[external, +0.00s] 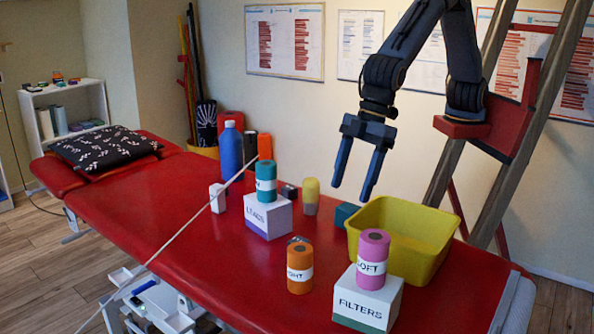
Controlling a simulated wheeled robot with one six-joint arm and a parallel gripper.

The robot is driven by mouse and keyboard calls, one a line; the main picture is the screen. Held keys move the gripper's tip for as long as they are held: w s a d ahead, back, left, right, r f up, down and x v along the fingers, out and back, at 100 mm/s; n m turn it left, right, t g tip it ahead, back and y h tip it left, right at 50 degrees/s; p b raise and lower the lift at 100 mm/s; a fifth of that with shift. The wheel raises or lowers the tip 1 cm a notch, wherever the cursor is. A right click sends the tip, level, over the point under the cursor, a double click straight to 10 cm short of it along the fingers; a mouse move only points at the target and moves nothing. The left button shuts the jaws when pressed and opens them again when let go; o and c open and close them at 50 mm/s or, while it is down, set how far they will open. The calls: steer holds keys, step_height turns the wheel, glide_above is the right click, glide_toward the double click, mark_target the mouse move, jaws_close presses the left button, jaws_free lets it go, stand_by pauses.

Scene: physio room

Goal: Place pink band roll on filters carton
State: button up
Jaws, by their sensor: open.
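The pink band roll (373,259) stands upright on top of the white filters carton (366,301), near the front right of the red table. The roll has a white label reading "OFT" in the visible part. My gripper (355,195) is open and empty, with its fingers pointing down. It hangs above the table, behind and to the left in the picture of the roll, and apart from it.
A yellow bin (405,240) stands right behind the carton. An orange roll (300,266) is to the left. A teal roll (266,181) stands on the leads carton (268,216). A blue bottle (231,150) is farther back. The red table (200,270) is clear at front left.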

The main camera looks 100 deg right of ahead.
steer(key=d+m, duration=0.2)
steer(key=d, duration=1.5)
steer(key=s+d+f+m+g, duration=0.1)
steer(key=s+d+f+m, duration=0.1)
steer(key=s+d, duration=0.9)
steer(key=s+d+f+m+g+h, duration=0.1)
steer(key=s+d+f, duration=0.2)
steer(key=s+d, duration=0.8)
steer(key=d, duration=0.6)
steer(key=shift+s+d+f+m+g+h, duration=0.15)
steer(key=shift+s+m+g+h, duration=0.15)
steer(key=shift+m+g, duration=0.1)
